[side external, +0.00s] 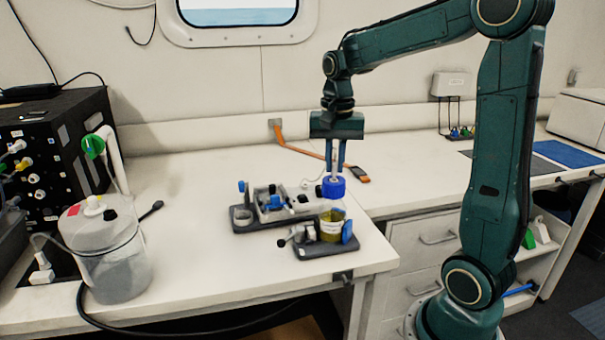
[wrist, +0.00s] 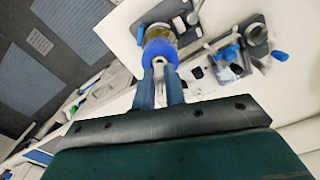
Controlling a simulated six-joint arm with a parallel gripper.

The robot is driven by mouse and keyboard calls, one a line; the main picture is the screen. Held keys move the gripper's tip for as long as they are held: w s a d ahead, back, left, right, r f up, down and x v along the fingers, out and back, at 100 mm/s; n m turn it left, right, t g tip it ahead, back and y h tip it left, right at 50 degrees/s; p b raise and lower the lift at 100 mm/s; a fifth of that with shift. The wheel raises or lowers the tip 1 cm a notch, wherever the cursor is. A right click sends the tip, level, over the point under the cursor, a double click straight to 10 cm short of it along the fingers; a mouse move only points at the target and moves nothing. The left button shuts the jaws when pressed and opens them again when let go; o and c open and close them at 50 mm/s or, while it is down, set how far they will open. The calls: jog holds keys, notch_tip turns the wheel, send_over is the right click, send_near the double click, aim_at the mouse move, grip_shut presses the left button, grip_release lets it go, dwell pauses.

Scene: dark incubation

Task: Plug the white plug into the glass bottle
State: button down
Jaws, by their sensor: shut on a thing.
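The glass bottle (side external: 331,229) stands upright on a dark base near the front edge of the bench, holding yellow-green liquid and bearing a pale label. My gripper (side external: 336,171) points down directly above the collar. It is shut on the white plug (wrist: 159,67), which shows as a pale piece between the fingers. The plug's lower end meets the collar in the picture; I cannot tell whether it touches or sits inside the opening.
A dark tray (side external: 243,226) with small blue and white parts stands just behind and left of the bottle. A large translucent jug (side external: 105,255) stands at the left. The bench between jug and tray is clear.

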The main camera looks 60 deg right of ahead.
jog(key=shift+f, duration=0.65)
dwell(0.7)
jog(key=c, duration=1.4)
grip_release()
jog(key=shift+o, duration=0.2)
jog(key=shift+r, duration=0.1)
notch_tip(320, 180, up, 14)
jog(key=shift+f, duration=0.2)
jog(key=s+a+f+n+t, duration=0.5)
jog(key=s+a+f+n, duration=0.5)
jog(key=s+a+n, duration=0.2)
jog(key=s+a, duration=0.1)
jog(key=a, duration=0.1)
jog(key=shift+s+a+n+t, duration=0.2)
jog(key=shift+a+n+t, duration=0.1)
jog(key=shift+a+n, duration=0.1)
